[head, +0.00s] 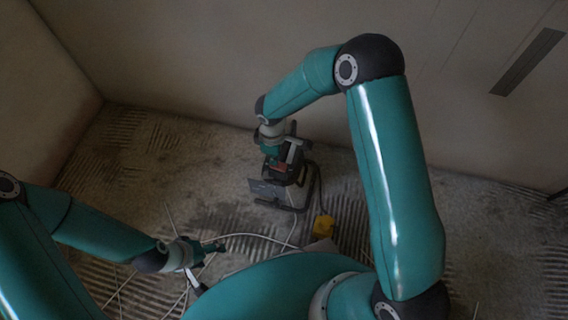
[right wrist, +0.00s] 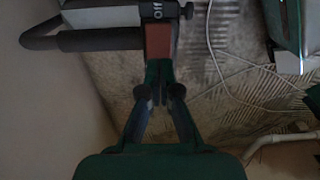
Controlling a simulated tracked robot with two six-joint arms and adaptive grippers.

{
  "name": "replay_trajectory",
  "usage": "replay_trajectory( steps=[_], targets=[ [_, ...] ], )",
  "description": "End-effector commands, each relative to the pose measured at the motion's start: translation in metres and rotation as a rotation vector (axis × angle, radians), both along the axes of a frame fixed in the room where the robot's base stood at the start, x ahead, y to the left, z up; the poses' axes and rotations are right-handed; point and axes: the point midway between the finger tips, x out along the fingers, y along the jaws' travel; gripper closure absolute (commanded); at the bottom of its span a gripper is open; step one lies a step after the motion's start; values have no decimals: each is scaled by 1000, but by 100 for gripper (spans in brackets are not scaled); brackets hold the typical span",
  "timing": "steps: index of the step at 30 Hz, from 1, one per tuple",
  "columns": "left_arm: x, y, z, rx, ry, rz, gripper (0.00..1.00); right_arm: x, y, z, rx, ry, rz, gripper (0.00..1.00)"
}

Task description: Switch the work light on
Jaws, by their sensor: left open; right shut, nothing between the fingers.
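The work light (head: 272,190) stands on the floor near the back wall, a dark boxy lamp on a tube frame. A red part (head: 281,168) shows on its top. In the right wrist view the red part (right wrist: 160,42) lies just ahead of my right gripper (right wrist: 160,70), beside a dark piece with white lettering (right wrist: 150,12). My right gripper (head: 274,152) is shut and empty, its tips close to the red part; I cannot tell if they touch. My left gripper (head: 208,264) is open and empty, low at the left, apart from the light. No glow shows.
A pale cable (head: 250,236) runs across the floor near my left gripper. The back wall (head: 200,60) is close behind the light. The ridged floor at the left (head: 125,150) is clear.

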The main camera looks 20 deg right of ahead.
Motion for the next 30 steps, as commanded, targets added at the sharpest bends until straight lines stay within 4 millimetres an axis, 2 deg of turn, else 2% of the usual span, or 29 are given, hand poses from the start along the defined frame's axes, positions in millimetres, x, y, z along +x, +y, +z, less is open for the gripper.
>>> replay_trajectory(
  steps=[30],
  targets=[
    [0,0,-14,0,0,0,32,0,0,-16,0,0,1,100]
  ],
)
